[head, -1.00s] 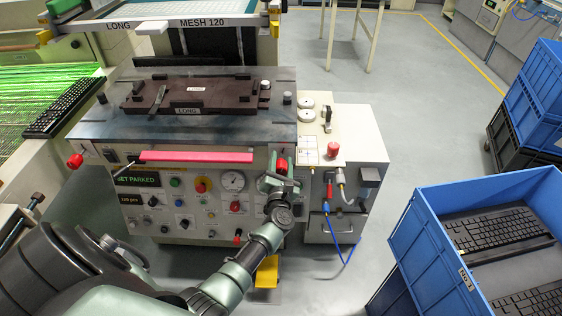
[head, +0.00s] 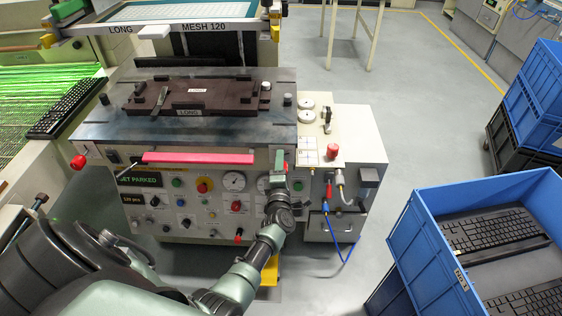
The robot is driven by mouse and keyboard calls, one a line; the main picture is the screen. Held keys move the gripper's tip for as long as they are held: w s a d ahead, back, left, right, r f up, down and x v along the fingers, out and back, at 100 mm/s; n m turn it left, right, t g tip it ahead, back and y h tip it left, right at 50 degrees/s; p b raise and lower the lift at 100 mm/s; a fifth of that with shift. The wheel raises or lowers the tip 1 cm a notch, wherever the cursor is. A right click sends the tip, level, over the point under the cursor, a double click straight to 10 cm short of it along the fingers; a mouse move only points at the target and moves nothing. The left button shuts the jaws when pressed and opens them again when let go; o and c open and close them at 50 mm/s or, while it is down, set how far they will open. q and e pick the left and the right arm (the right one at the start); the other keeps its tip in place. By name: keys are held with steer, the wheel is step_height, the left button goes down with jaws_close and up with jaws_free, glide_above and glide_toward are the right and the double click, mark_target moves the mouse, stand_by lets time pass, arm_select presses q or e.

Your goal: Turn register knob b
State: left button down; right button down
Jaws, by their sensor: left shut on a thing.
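The printing machine has a dark steel table (head: 235,128) with a brown fixture (head: 230,97) marked LONG on it. A red knob (head: 78,161) sticks out at the table's front left corner. My left gripper (head: 279,160) is at the front right corner, upright against the front face, and is shut. It covers the spot of the red knob there, so the knob in its jaws is hidden. I cannot read any letter on the knobs. My right gripper is not in view.
A side cabinet (head: 362,140) stands close on the right with a red cylinder (head: 333,151). A blue crate (head: 415,225) holds keyboards. Floor behind is clear.

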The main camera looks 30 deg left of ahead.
arm_select(q)
steer(key=m+p, duration=0.1)
steer(key=m, duration=0.4)
steer(key=shift+d, duration=0.1)
steer(key=shift+f, duration=0.1)
stand_by(0.4)
steer(key=c, duration=0.9)
jaws_free()
steer(key=v, duration=0.7)
steer(key=shift+s+d, duration=0.2)
steer(key=shift+s, duration=0.15)
